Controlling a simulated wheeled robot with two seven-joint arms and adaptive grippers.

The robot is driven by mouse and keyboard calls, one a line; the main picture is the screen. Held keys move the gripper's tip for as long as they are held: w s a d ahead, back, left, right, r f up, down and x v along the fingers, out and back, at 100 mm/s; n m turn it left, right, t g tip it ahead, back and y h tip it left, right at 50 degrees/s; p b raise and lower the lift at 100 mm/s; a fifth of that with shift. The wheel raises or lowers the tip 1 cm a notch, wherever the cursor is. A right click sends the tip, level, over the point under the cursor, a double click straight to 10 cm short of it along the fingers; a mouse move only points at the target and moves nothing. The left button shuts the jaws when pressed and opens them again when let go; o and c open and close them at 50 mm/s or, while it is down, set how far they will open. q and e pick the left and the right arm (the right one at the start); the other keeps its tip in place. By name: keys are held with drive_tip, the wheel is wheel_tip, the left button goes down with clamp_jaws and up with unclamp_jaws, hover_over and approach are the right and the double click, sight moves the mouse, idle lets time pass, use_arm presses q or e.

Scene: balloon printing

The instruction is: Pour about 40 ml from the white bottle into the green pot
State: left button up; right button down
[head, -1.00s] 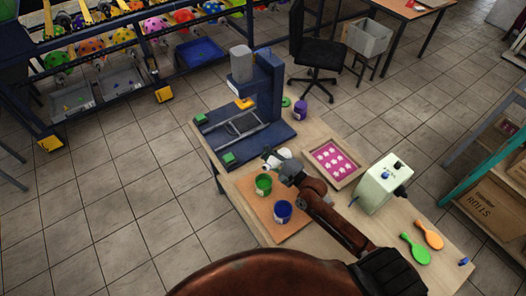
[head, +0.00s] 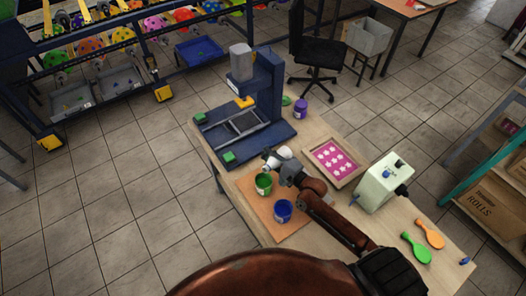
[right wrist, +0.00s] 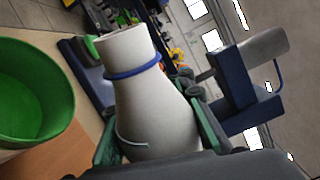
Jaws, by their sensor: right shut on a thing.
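The white bottle (right wrist: 148,105) with a blue ring at its neck is between the fingers of my right gripper (right wrist: 160,140), which is shut on it. In the right wrist view the bottle leans slightly left, its mouth toward the top. In the head view the bottle (head: 279,154) is partly hidden by my right gripper (head: 284,169). The green pot (right wrist: 36,92) is left of the bottle in the right wrist view, apart from it. In the head view the green pot (head: 264,183) stands on the orange board, just below the bottle. My left gripper is out of view.
A blue pot (head: 283,210) stands on the orange board (head: 262,211) near the green pot. The blue printing press (head: 262,95) is behind. A pink stencil frame (head: 334,161) and a pale green machine (head: 383,183) are to the right. Orange and green paddles (head: 415,248) lie at the table's right end.

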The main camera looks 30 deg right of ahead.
idle(0.4)
drive_tip(key=shift+f+n, duration=0.25)
drive_tip(key=shift+n, duration=0.25)
idle(0.3)
drive_tip(key=shift+r+m+p, duration=0.7)
drive_tip(key=shift+m+p, duration=0.5)
